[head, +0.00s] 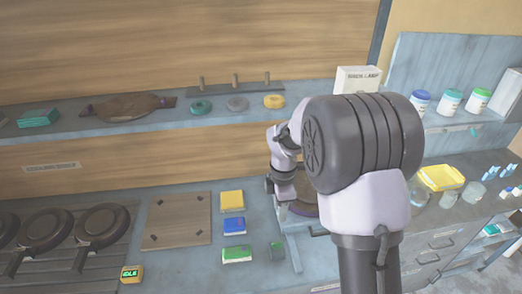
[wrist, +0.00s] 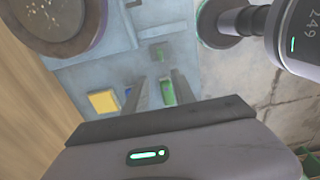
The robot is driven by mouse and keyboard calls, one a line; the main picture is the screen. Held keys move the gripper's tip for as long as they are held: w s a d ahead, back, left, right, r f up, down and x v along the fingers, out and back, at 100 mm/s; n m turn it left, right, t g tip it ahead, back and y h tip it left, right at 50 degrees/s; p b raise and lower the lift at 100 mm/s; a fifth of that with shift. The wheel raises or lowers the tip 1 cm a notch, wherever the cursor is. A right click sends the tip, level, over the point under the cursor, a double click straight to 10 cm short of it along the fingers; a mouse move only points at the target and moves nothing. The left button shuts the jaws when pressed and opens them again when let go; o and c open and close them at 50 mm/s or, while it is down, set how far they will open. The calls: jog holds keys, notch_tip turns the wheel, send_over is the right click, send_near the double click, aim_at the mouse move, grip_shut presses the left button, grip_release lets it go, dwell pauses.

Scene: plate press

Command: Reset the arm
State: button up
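My arm fills the middle right of the head view, and its bulk hides my gripper there. In the wrist view my gripper (wrist: 160,78) has its two dark fingers apart, with nothing held between them. Beyond the fingers the bench top shows a green block (wrist: 167,92), a yellow block (wrist: 103,102) and part of a blue block, all apart from the gripper. A press-like stand (head: 292,238) with a round dark plate is partly hidden behind my arm.
Yellow (head: 232,199), blue (head: 235,226) and green (head: 237,254) blocks lie beside a brown board (head: 177,221). Round dark pans (head: 102,225) sit at left. A shelf (head: 160,124) runs behind. Lidded jars (head: 450,102) and a yellow tray (head: 441,178) are at right.

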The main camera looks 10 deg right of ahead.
jog(key=s+a+r+m+t+y+b, duration=0.1)
jog(key=s+r+m+t+b, duration=0.15)
jog(key=s+m+b, duration=0.35)
jog(key=s+a+r+m+t+b, duration=0.1)
jog(key=s+r+m+b, duration=0.35)
jog(key=s+m, duration=0.3)
jog(key=s+a+f+m+t+b, duration=0.1)
jog(key=s+m+b, duration=0.1)
jog(key=s+m, duration=0.2)
jog(key=s+a+f+m+t+y+b, duration=0.1)
jog(key=s+f+m+b, duration=0.1)
jog(key=s+m, duration=0.3)
jog(key=s, duration=0.2)
jog(key=shift+s+f+b, duration=0.15)
jog(key=shift+s+b, duration=0.2)
jog(key=shift+d, duration=0.1)
